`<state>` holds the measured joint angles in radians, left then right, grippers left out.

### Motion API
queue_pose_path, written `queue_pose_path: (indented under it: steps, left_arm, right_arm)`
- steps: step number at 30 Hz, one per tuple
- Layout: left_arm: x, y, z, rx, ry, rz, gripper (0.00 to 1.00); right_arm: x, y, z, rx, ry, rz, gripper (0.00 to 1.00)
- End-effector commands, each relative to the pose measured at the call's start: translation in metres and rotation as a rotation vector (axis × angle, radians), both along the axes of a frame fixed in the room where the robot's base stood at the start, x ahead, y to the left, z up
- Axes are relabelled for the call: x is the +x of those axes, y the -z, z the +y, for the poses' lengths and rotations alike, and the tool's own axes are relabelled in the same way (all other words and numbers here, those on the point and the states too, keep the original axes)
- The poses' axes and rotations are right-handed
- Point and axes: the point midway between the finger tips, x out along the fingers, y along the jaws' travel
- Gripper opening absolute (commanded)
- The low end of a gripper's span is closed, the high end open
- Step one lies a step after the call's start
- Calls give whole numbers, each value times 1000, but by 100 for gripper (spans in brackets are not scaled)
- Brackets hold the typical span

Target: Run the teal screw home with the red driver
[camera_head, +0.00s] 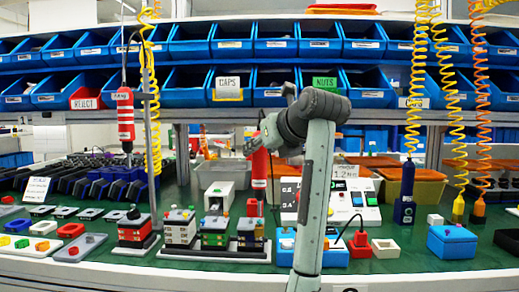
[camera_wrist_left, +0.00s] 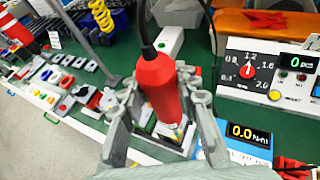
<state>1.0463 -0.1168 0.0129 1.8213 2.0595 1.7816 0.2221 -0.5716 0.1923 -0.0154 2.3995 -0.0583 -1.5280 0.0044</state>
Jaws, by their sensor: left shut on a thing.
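My left gripper (camera_head: 256,146) is shut around the body of the red driver (camera_head: 259,168), which hangs upright. In the left wrist view, the gripper's grey fingers (camera_wrist_left: 160,100) flank the red driver (camera_wrist_left: 157,82), and a dark cable rises from its top. The driver is above a small workpiece (camera_head: 251,232) on the bench. Its lower end looks close to the workpiece, but whether they touch cannot be told. The teal screw cannot be made out. A white panel holds a red rotary dial (camera_wrist_left: 247,71) with its pointer roughly upward. My right gripper is not in view.
A second red tool (camera_head: 125,115) hangs at left beside a metal post. Other stacked workpieces (camera_head: 180,228) stand left of the held driver. A blue box (camera_wrist_left: 236,147) reads 0.0 N·m. Blue bins (camera_head: 190,42) line the back; coiled hoses hang at right.

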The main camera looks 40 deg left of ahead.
Motion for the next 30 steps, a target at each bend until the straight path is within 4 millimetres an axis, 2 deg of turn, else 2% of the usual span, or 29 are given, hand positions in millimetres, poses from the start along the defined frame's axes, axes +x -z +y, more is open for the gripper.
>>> queue_pose_path:
  steps: [30]
  left_arm:
    - [0, 14, 0, 1, 1, -1, 0]
  right_arm:
    - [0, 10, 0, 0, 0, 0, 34]
